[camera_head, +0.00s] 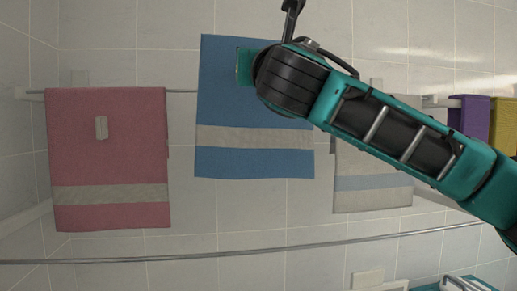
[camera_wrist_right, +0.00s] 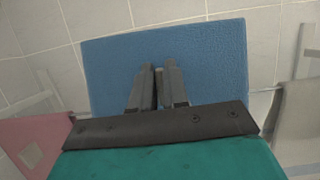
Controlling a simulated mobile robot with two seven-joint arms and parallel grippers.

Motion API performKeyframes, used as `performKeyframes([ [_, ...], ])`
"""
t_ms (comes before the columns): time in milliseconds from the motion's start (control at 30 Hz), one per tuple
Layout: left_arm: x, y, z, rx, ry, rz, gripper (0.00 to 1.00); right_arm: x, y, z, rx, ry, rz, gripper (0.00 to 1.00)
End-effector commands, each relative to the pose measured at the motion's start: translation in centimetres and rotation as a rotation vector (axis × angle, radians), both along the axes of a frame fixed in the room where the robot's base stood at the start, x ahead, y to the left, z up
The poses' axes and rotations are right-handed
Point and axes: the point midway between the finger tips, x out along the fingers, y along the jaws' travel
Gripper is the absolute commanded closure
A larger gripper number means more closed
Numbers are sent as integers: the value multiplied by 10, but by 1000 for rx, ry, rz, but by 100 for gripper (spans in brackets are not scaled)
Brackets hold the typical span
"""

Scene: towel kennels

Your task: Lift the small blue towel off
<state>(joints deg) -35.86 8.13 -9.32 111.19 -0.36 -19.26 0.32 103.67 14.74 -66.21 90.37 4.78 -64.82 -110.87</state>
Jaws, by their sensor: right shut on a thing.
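The small blue towel (camera_head: 228,110), with a grey-beige band near its bottom edge, hangs spread in the middle of the head view. Its top edge is above the level of the wall rail (camera_head: 181,91). My right gripper (camera_wrist_right: 158,68) is shut on the blue towel, which fills the area behind the fingers in the right wrist view (camera_wrist_right: 210,60). In the head view my right arm comes in from the right and covers the towel's upper right part; the fingertips are hidden there. My left gripper is not in view.
A pink towel (camera_head: 108,150) hangs on the rail to the left. A pale grey towel (camera_head: 372,195) hangs to the right, partly behind my arm. Purple (camera_head: 474,120) and yellow (camera_head: 503,125) towels hang at the far right. A thin bar (camera_head: 180,257) crosses below.

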Motion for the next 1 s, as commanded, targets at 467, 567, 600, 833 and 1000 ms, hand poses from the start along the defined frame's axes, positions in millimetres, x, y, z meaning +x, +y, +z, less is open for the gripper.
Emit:
performKeyframes([
  [467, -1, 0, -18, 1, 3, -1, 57, -50, -9, 2, 2, -8, 2, 100],
  [567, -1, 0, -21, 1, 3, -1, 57, -60, -11, 2, 2, -8, 3, 100],
  [600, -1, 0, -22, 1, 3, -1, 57, -64, -12, 2, 3, -7, 3, 100],
  [833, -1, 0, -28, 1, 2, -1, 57, -87, -17, 2, 2, -8, 2, 100],
  [1000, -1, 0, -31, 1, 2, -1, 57, -100, -19, 2, 1, -7, 3, 100],
])
